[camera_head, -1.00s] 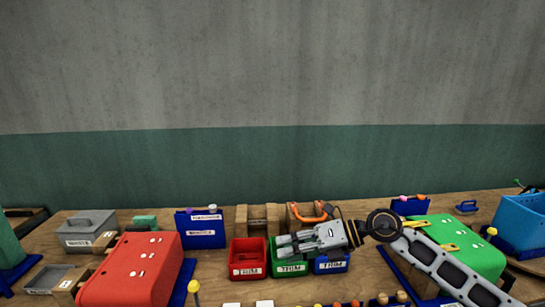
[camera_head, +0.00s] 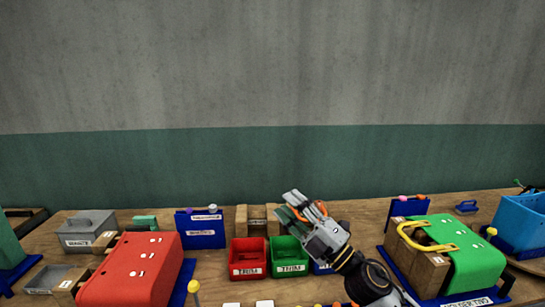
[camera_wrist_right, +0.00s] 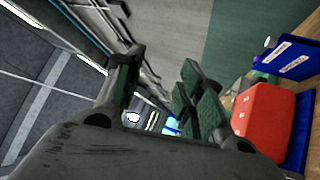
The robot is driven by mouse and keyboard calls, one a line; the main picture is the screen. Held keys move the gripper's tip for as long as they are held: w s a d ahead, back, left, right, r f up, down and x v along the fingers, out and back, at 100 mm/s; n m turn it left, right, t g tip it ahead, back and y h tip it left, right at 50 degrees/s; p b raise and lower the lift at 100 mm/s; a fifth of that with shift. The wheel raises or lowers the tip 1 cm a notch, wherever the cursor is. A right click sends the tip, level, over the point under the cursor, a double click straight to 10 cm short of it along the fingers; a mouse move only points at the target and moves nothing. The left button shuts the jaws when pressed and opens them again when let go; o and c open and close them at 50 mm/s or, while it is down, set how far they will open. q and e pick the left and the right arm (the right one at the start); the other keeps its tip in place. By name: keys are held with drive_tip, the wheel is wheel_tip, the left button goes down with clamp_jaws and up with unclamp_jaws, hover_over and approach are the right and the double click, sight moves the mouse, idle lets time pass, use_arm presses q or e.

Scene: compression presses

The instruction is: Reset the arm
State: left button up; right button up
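My right gripper (camera_head: 301,208) is raised over the back middle of the bench in the head view, its fingers pointing up and left. In the right wrist view its fingers (camera_wrist_right: 163,82) stand apart with a gap between them, and nothing is held. It hides part of the blue bin and the wooden holder behind. My left gripper is not in view.
A red press (camera_head: 133,270) stands at left and a green press (camera_head: 478,258) with a yellow handle (camera_head: 428,245) at right. Red (camera_head: 249,273) and green (camera_head: 291,268) TRIM bins sit between them. A blue crate (camera_head: 522,225) is far right. Above the bench is clear.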

drive_tip(key=w+d+f+m+t+h, duration=0.2)
drive_tip(key=d+f+m+t+h, duration=0.2)
drive_tip(key=d+f+m+h, duration=0.9)
drive_tip(key=s+d+f+m+g+h, duration=0.2)
drive_tip(key=s+f+m+g, duration=0.15)
drive_tip(key=f, duration=0.25)
drive_tip(key=s+d+f+m+g+h, duration=0.2)
drive_tip(key=f+m+g+h, duration=0.1)
drive_tip(key=f+m, duration=0.2)
drive_tip(key=s+f+m+g+y, duration=0.1)
drive_tip(key=s+f+g, duration=0.5)
drive_tip(key=s, duration=0.4)
drive_tip(key=s+f+m+g, duration=0.1)
drive_tip(key=s+f+g, duration=0.3)
drive_tip(key=s+f, duration=0.5)
wheel_tip(320, 180, down, 31)
drive_tip(key=s, duration=0.3)
drive_tip(key=s+d+f+g, duration=0.1)
drive_tip(key=s+d+f, duration=0.1)
drive_tip(key=s+f, duration=0.8)
drive_tip(key=s+d+f+g, duration=0.1)
drive_tip(key=s+d+f, duration=0.2)
drive_tip(key=s+f, duration=0.7)
drive_tip(key=shift+s+f, duration=0.35)
drive_tip(key=shift+s, duration=0.9)
